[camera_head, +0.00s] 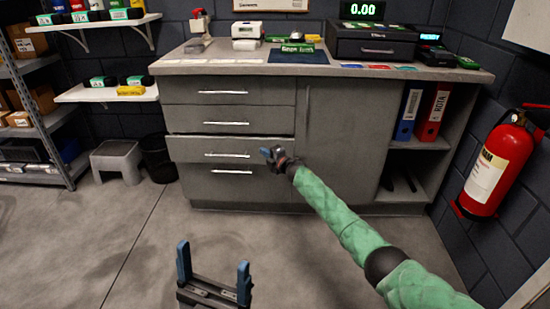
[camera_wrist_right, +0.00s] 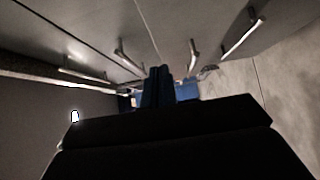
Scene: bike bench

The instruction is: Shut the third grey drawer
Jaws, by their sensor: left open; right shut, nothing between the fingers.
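The third grey drawer (camera_head: 187,150), counted from the top, stands slightly out from the cabinet front, with a dark gap along its top edge. Its silver bar handle (camera_head: 227,155) is in plain sight. My right gripper (camera_head: 268,155) is shut and empty in front of the right end of this drawer, right of the handle. I cannot tell whether it touches the front. In the right wrist view its blue fingers (camera_wrist_right: 159,85) are together, with several bar handles beyond them. My left gripper (camera_head: 213,258) is open and empty over the floor, well short of the cabinet.
The upper drawers (camera_head: 185,90) look shut. A plain cabinet door (camera_head: 345,135) is right of the drawers, then shelves with blue and red binders (camera_head: 432,112). A black bin (camera_head: 158,158) and grey step stool (camera_head: 117,160) stand left. A fire extinguisher (camera_head: 492,165) hangs right.

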